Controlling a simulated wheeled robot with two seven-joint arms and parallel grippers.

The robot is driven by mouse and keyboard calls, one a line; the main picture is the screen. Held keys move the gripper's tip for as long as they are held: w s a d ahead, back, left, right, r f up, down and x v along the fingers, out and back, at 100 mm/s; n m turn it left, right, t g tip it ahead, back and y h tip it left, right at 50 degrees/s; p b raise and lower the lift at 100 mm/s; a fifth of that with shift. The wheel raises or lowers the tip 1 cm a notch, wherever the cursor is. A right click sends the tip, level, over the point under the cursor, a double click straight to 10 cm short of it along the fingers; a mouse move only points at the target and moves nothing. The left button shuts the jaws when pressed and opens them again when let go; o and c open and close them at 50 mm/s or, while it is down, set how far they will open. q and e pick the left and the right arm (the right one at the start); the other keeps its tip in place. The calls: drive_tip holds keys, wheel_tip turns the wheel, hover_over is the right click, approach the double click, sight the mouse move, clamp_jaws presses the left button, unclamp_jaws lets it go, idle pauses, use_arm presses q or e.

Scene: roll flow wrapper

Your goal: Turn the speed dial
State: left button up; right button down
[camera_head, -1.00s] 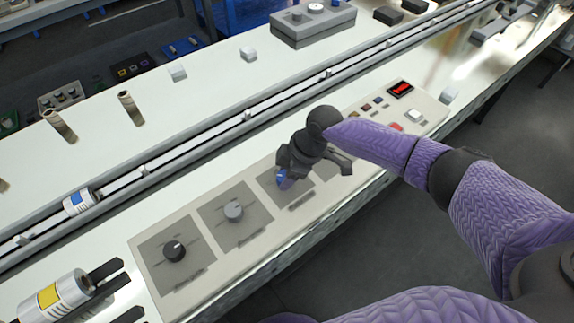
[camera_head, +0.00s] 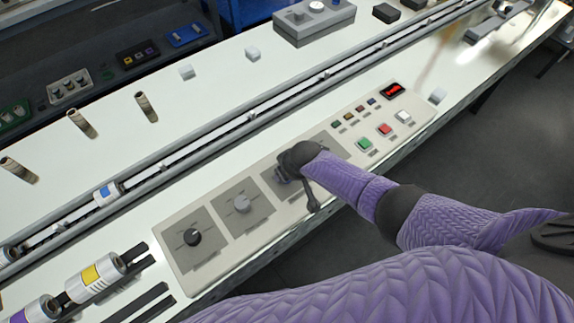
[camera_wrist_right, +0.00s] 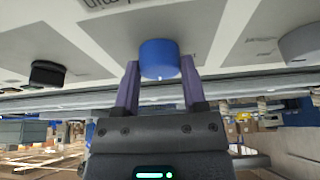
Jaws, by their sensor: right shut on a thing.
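The sloped control panel (camera_head: 222,262) carries a row of dials on dark square plates. A black dial (camera_head: 192,237) and a grey dial (camera_head: 242,203) show in the head view. My right gripper (camera_head: 285,174) is at the third plate and covers its dial there. In the right wrist view a blue dial (camera_wrist_right: 159,58) sits between the two fingers of my right gripper (camera_wrist_right: 159,78), which is shut on it. The dial's pointer is not clear. My left gripper is out of view.
A conveyor rail (camera_head: 222,132) runs behind the panel. Rolls on holders (camera_head: 94,278) stand at the lower left.

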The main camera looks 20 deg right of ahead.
drive_tip(key=shift+s+a+m+h+p, duration=0.1)
drive_tip(key=shift+m+h+p, duration=0.3)
drive_tip(key=shift+m, duration=0.6)
drive_tip(key=m+h, duration=0.1)
drive_tip(key=m, duration=0.1)
drive_tip(key=shift+m, duration=0.3)
drive_tip(key=shift+f+m+h, duration=0.1)
drive_tip(key=shift+m+h, duration=0.2)
drive_tip(key=shift+m, duration=0.6)
drive_tip(key=m+h, duration=0.1)
drive_tip(key=m, duration=0.1)
drive_tip(key=shift+m, duration=0.3)
use_arm(q)
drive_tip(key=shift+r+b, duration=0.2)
drive_tip(key=shift+b, duration=0.2)
use_arm(e)
drive_tip(key=shift+m, duration=0.5)
drive_tip(key=shift+g, duration=0.3)
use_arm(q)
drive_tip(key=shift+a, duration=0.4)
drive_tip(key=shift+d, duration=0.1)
